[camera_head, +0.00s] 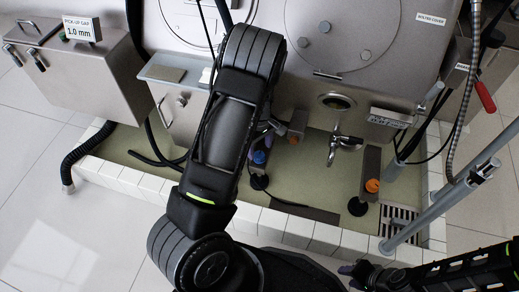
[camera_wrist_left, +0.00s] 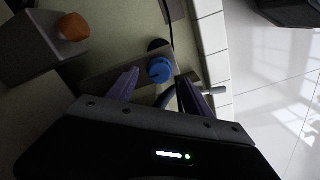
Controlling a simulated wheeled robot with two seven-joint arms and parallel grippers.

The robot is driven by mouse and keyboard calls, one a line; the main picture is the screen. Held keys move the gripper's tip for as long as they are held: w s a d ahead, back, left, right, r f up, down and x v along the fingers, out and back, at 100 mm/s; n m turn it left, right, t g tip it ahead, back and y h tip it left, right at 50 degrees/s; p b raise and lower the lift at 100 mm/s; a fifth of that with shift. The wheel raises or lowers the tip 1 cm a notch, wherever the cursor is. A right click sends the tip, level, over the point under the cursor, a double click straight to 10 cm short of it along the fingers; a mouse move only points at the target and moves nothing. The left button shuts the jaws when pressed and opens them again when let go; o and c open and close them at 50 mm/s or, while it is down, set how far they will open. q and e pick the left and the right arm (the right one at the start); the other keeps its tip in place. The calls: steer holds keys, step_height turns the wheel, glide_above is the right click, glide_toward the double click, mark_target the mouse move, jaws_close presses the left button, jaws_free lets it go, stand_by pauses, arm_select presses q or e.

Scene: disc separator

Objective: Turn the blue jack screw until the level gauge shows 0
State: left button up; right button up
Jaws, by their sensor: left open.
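The blue jack screw (camera_head: 259,157) stands on the pale green floor of the tiled basin, just right of my left forearm. It also shows in the left wrist view (camera_wrist_left: 160,69) as a round blue head beyond my fingertips. My left gripper (camera_wrist_left: 158,79) is open, with one purple finger on each side of the line to the blue head. Contact with it cannot be told. In the head view this gripper is mostly hidden by my arm. My right gripper (camera_head: 349,269) is low at the right, dark and small, its opening unclear. No level gauge reading is legible.
Orange screw heads (camera_head: 372,185) stand in the basin right of the blue one; one shows in the wrist view (camera_wrist_left: 73,27). A tap (camera_head: 336,150), a drain grate (camera_head: 398,222) and grey pipes (camera_head: 440,200) lie right. A tiled kerb (camera_head: 290,230) edges the basin.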

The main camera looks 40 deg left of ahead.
mark_target(260, 155)
arm_select(q)
step_height(260, 155, up, 4)
steer(key=shift+r+p, duration=0.2)
steer(key=shift+p, duration=0.35)
steer(key=shift+f, duration=0.1)
steer(key=s+d+f+m+h, duration=0.1)
steer(key=s+d+f+m, duration=0.4)
steer(key=d, duration=0.3)
steer(key=s+d+f+m, duration=0.3)
steer(key=s+d+f, duration=0.2)
steer(key=s+d, duration=0.15)
steer(key=s+d+r+m+h, duration=0.1)
steer(key=s+d+m+h, duration=0.4)
steer(key=d, duration=0.7)
steer(key=s+d+r+y+p, duration=0.1)
steer(key=r+p, duration=1.1)
steer(key=r, duration=0.1)
steer(key=s+d+r+p, duration=0.1)
steer(key=s+r+p, duration=0.1)
steer(key=r+p, duration=1.1)
steer(key=shift+d+t+y, duration=0.4)
